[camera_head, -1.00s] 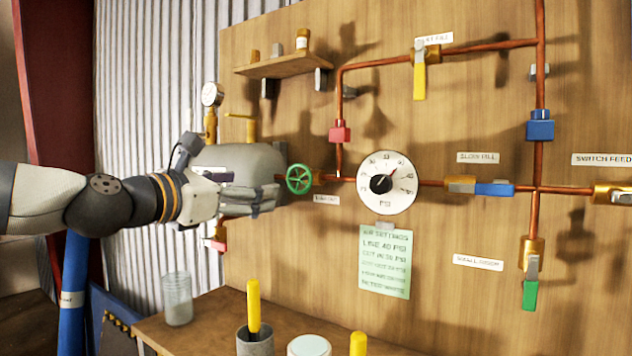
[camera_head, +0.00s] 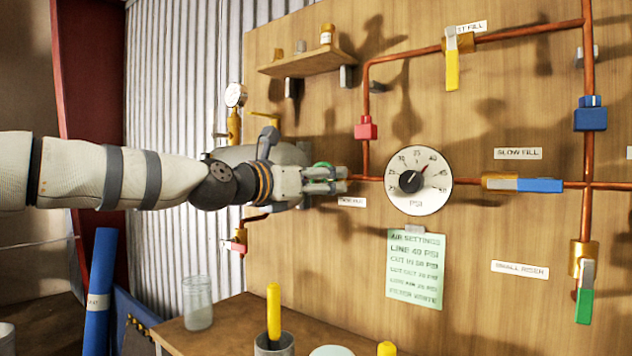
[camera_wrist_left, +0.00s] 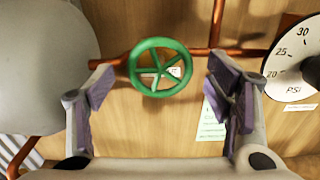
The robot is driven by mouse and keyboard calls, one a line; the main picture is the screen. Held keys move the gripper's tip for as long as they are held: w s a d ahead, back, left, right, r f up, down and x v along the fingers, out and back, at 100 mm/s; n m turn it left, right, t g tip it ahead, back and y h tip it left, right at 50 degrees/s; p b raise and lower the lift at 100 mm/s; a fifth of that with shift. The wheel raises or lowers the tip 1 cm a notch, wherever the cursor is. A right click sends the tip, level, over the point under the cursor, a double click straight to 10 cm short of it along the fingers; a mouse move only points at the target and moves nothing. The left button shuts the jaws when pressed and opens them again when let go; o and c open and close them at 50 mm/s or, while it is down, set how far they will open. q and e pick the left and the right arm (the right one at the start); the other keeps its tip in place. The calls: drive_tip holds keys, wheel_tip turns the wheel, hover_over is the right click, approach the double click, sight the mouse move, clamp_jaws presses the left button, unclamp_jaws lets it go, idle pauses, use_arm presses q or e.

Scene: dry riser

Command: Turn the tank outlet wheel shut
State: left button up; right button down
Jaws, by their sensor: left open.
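The tank outlet wheel (camera_wrist_left: 160,67) is a green spoked handwheel on the copper pipe, between the grey tank and the gauge. In the left wrist view it sits between my open fingers, a little beyond their tips, with a gap on each side. In the head view only a bit of its green rim (camera_head: 322,165) shows behind my fingers. My left gripper (camera_head: 338,180) is open at the wheel, and its two padded fingers also show in the left wrist view (camera_wrist_left: 165,95). Contact with the wheel cannot be made out. The grey tank (camera_wrist_left: 40,60) is partly hidden by my arm in the head view.
A round PSI gauge (camera_head: 418,181) is just right of my gripper. A blue-handled valve (camera_head: 539,185) is on the same pipe farther right. A green note (camera_head: 415,270) hangs below the gauge. A bench (camera_head: 215,325) below holds a glass jar (camera_head: 197,303) and yellow-handled items.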

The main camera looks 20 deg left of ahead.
use_arm(q)
drive_tip(key=c, duration=1.1)
drive_tip(key=shift+c, duration=0.2)
